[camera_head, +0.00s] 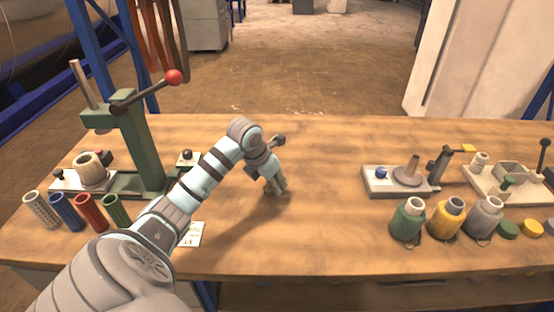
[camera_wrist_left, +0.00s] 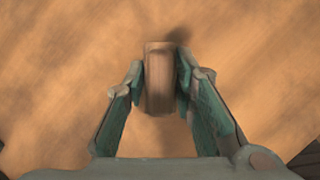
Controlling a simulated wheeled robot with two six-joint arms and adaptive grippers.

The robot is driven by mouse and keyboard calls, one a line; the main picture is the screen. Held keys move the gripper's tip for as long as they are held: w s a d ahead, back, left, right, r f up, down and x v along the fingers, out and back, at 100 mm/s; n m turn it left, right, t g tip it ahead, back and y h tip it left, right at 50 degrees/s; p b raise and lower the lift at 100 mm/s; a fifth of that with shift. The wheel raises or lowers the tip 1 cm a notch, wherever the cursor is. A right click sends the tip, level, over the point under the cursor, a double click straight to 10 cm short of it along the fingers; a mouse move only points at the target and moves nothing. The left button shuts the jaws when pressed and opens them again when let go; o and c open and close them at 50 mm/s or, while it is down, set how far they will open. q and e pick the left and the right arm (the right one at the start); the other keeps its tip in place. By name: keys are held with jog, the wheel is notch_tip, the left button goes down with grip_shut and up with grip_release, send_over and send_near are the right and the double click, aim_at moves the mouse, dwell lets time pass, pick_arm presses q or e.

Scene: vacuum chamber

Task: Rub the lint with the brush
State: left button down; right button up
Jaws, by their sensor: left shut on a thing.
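My left gripper (camera_head: 277,188) reaches down over the middle of the wooden table in the head view. In the left wrist view its fingers (camera_wrist_left: 161,84) are shut on a narrow brown wooden piece, which looks like the back of the brush (camera_wrist_left: 160,92). The brush's bristles are hidden from that camera. In the head view the fingers mostly cover the brush, and I cannot tell whether it touches the table. I cannot make out any lint. My right gripper is not in view.
A green press (camera_head: 139,145) with a red-knobbed lever stands at left, near several coloured tubes (camera_head: 66,211). A white card (camera_head: 190,234) lies beside my arm. At right are a grey fixture (camera_head: 382,184) and green, yellow and grey bottles (camera_head: 445,219). The table's middle is mostly clear.

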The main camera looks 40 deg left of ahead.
pick_arm(q)
notch_tip(320, 180, up, 2)
jog(key=shift+w+r+p, duration=0.15)
jog(key=shift+r+p, duration=0.1)
jog(key=shift+p, duration=0.65)
jog(key=shift+d+r+p, duration=0.1)
jog(key=shift+r+p, duration=1.05)
jog(key=shift+r, duration=0.4)
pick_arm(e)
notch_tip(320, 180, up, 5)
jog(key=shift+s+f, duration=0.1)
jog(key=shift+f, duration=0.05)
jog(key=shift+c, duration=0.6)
